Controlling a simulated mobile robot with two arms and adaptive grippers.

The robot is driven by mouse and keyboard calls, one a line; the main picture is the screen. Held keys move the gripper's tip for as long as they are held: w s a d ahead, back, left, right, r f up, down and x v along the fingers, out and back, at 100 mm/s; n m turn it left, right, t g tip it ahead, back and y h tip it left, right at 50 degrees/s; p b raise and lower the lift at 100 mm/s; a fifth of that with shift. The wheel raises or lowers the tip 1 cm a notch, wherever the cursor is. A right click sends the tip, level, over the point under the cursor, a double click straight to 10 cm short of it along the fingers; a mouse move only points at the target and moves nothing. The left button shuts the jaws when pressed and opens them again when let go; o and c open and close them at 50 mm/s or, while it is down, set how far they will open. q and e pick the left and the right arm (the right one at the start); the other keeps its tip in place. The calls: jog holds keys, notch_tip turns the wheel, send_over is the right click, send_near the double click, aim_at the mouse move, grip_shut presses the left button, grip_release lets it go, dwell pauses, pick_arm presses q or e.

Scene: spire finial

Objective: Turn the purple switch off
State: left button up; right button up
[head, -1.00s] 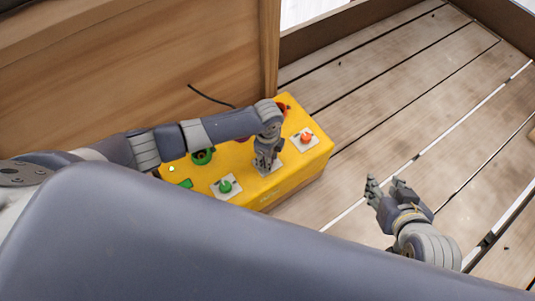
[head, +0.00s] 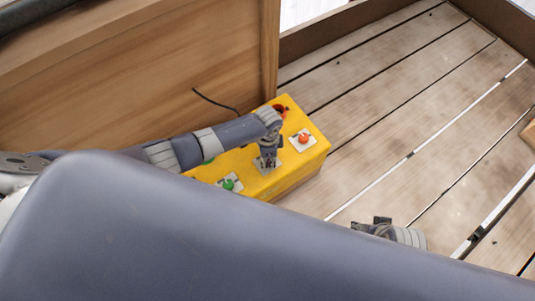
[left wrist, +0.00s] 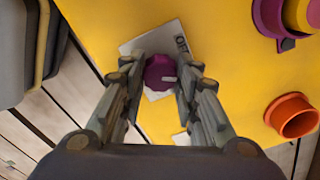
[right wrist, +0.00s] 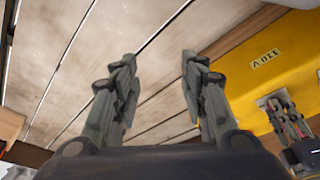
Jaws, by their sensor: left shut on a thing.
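The purple switch (left wrist: 158,72) is a round knob with a pale mark, on a white plate with partly visible dark lettering, on the yellow box (head: 296,172). In the left wrist view it sits between the fingers of my left gripper (left wrist: 160,80), which is shut on it. In the head view my left gripper (head: 267,163) points down onto the box top and hides the switch. My right gripper (right wrist: 158,62) is open and empty beside the box; it is partly hidden in the head view (head: 375,224).
An orange knob (head: 303,139) and a green knob (head: 229,184) flank my left gripper on the box top. A wooden panel (head: 160,80) rises behind.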

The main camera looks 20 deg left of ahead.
pick_arm(q)
jog(key=n+p, duration=0.3)
jog(key=n, duration=0.2)
jog(key=shift+n, duration=0.5)
pick_arm(e)
jog(key=s+f, duration=0.3)
jog(key=f, duration=1)
jog(key=shift+s+d+f+g, duration=0.15)
jog(key=shift+s+f+g, duration=0.05)
jog(key=shift+s+g, duration=0.2)
pick_arm(q)
jog(key=o, duration=1.1)
jog(key=shift+c, duration=0.2)
jog(key=shift+r, duration=0.45)
notch_tip(320, 180, up, 11)
